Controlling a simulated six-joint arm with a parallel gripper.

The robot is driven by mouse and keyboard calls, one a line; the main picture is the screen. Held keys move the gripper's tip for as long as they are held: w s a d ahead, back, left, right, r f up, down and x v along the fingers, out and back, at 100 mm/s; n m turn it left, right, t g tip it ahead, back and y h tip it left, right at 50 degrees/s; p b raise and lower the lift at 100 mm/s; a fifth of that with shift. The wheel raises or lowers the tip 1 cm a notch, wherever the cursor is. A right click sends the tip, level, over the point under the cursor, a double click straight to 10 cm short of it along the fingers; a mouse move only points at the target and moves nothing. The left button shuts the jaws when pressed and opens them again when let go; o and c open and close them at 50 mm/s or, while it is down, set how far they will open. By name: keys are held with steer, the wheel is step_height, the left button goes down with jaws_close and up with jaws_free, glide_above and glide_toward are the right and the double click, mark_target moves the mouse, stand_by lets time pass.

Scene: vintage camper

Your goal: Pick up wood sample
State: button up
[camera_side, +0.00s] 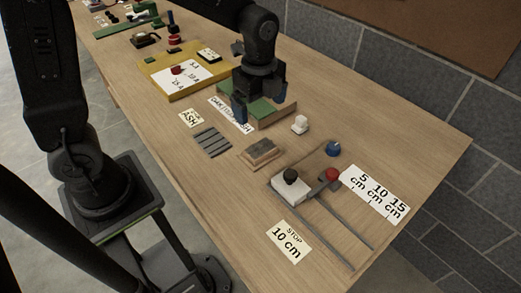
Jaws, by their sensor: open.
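My gripper (259,103) points down over a wooden holder with green-topped parts (262,111) near the middle of the table. Its blue-grey fingers are apart, one at the left and one at the right of the holder. I cannot tell whether anything stands between them or whether they touch the holder. Which piece is the wood sample is not clear. Several grey-brown strips (211,142) lie side by side in front, near a card reading ASH (191,118). A small wooden block with a dark top (262,152) lies to their right.
A stop jig with two rails (330,235), a black knob and a red knob stands at the front right. A blue knob (333,149) and a white block (299,124) are nearby. A yellow tray (158,85) lies behind.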

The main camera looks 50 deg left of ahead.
mark_target(261, 149)
steer(key=f, duration=1.4)
steer(key=shift+w+d, duration=0.1)
steer(key=shift+w, duration=0.1)
steer(key=c, duration=0.7)
steer(key=shift+r, duration=0.1)
